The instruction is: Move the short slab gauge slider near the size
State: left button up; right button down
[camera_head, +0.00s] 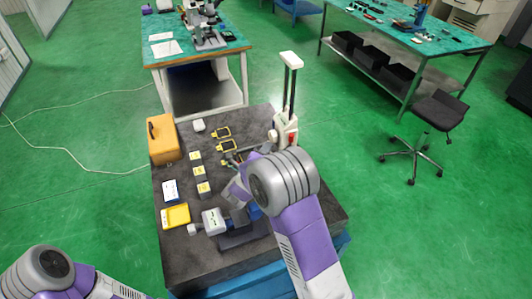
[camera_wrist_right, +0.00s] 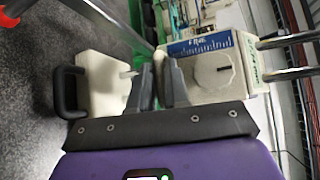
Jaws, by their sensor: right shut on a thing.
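The gauge (camera_head: 291,62) stands upright at the back right of the dark slab, with two rods under a white cap. Low on it sits a white block with a red part (camera_head: 290,138); my arm covers what is below. In the right wrist view, a cream block with a blue scale plate and round knob (camera_wrist_right: 214,70) looks like its slider. A cream base with a black handle (camera_wrist_right: 103,83) is at the left. My right gripper (camera_wrist_right: 158,78) is shut on a thin cream piece beside the scale, seemingly part of the slider. My left gripper is out of view.
Yellow-topped blocks (camera_head: 203,188), a yellow tray (camera_head: 175,217), an orange case (camera_head: 162,139) and a white box (camera_head: 214,221) are on the slab (camera_head: 180,265) left of my right arm. Other benches stand behind, with green floor between.

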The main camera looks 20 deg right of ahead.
jog(key=c, duration=1.2)
grip_release()
jog(key=shift+o, duration=0.2)
jog(key=v, duration=0.7)
jog(key=shift+s+a, duration=0.2)
jog(key=shift+a, duration=0.05)
jog(key=shift+r, duration=0.2)
